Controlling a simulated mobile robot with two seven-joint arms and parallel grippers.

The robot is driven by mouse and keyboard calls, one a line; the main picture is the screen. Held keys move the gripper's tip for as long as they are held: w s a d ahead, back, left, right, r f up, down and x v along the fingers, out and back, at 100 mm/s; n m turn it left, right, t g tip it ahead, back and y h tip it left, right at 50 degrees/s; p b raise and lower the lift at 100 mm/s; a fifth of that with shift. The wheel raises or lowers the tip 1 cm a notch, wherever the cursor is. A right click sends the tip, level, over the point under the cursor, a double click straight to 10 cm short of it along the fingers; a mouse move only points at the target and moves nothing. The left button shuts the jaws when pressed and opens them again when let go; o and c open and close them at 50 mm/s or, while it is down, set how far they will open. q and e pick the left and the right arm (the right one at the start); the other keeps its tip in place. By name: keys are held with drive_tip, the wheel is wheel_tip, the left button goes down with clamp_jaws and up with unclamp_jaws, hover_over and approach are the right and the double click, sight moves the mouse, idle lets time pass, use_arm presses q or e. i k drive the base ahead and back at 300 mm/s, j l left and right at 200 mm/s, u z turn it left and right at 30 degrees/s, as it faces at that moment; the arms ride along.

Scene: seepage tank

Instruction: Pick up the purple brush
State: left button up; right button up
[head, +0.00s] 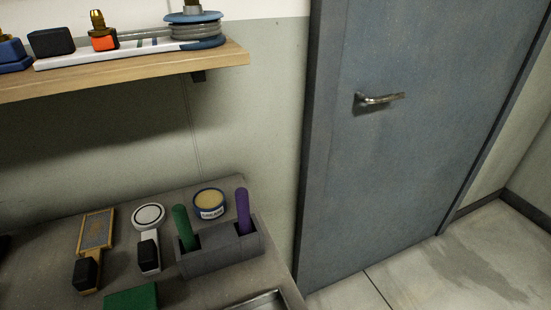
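A purple handle (242,211), likely the purple brush, stands nearly upright in the right slot of a dark grey holder (222,257) on the bench. Its lower end is hidden inside the holder. A green handle (183,224) leans in the left slot of the same holder. Neither of my grippers shows in the head view.
A round grease tin (209,203) stands behind the holder. Left of it lie a white round-headed tool (149,236) and a tan tool (93,249). A green block (132,298) is in front. A wooden shelf (130,76) with items overhangs the bench. A closed grey door (400,150) is right.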

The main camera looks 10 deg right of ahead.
sight(241, 194)
drive_tip(key=i+l, duration=0.15)
drive_tip(key=l, duration=0.2)
drive_tip(key=i+l, duration=0.2)
drive_tip(key=l, duration=0.2)
drive_tip(key=i+l, duration=0.15)
drive_tip(key=l, duration=0.2)
drive_tip(key=u, duration=0.05)
